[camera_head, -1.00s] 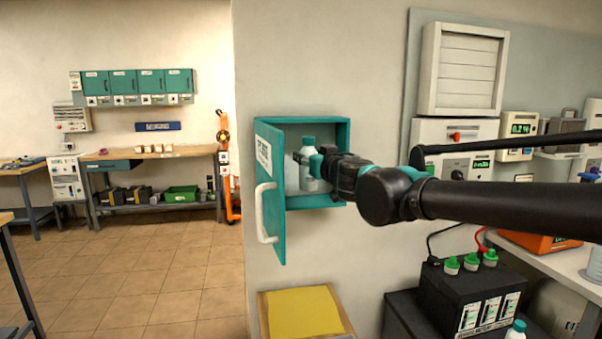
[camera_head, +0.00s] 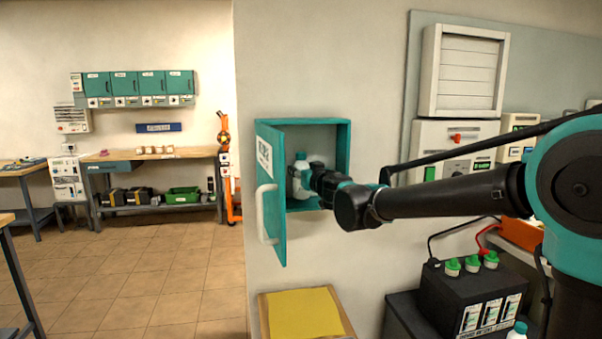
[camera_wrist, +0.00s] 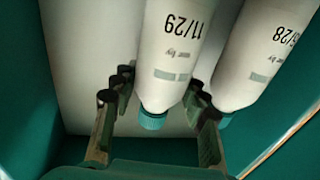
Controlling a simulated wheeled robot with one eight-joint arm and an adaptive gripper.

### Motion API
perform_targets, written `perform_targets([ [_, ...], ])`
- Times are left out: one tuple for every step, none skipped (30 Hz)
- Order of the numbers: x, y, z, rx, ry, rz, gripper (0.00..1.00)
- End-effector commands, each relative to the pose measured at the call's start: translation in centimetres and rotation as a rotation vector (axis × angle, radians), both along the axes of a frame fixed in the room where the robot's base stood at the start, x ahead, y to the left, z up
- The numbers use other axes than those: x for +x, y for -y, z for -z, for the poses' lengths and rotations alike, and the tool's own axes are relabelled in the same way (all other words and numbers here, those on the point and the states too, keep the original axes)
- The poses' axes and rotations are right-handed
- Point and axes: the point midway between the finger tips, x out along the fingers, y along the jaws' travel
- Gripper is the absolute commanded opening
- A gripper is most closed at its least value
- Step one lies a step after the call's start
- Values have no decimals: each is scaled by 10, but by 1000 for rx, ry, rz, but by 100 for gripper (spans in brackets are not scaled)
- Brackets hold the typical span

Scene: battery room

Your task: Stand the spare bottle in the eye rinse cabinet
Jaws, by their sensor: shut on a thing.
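The eye rinse cabinet (camera_head: 346,165) is a teal box on the wall, with its labelled door (camera_head: 277,215) swung open to the left. My gripper (camera_head: 303,179) reaches inside it and is shut on a white bottle with a teal cap (camera_head: 300,160). In the wrist view this held bottle (camera_wrist: 178,45), marked 11/29, lies between the fingers (camera_wrist: 160,95). A second white bottle (camera_wrist: 255,60), its date partly cut off, is close beside it on the right in that view. The held bottle looks about upright. I cannot tell whether its base touches the cabinet floor.
The open door has a white handle (camera_head: 266,214). A yellow-topped surface (camera_head: 305,313) is below the cabinet. A black battery (camera_head: 475,300) with green caps stands lower right, with another teal-capped bottle (camera_head: 517,331) in front. My forearm crosses before the wall equipment (camera_head: 455,145).

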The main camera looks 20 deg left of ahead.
Motion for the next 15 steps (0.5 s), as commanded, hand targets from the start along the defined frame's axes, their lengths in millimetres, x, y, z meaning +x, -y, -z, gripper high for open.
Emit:
perform_targets([
  [0, 0, 6, 0, 0, 0, 0],
  [2, -1, 8, 0, 0, 0, 0],
  [3, -2, 10, 0, 0, 0, 0],
  [3, -2, 11, 0, 0, 0, 0],
  [4, -2, 11, 0, 0, 0, 0],
  [3, -2, 11, 0, 0, 0, 0],
  [4, -2, 11, 0, 0, 0, 0],
  [3, -2, 11, 0, 0, 0, 0],
  [3, -2, 11, 0, 0, 0, 0],
  [3, -2, 11, 0, 0, 0, 0],
  [3, -2, 11, 0, 0, 0, 0],
  [3, -2, 11, 0, 0, 0, 0],
  [3, -2, 12, 0, 0, 0, 0],
  [3, -2, 13, 0, 0, 0, 0],
  [3, -2, 14, 0, 0, 0, 0],
])
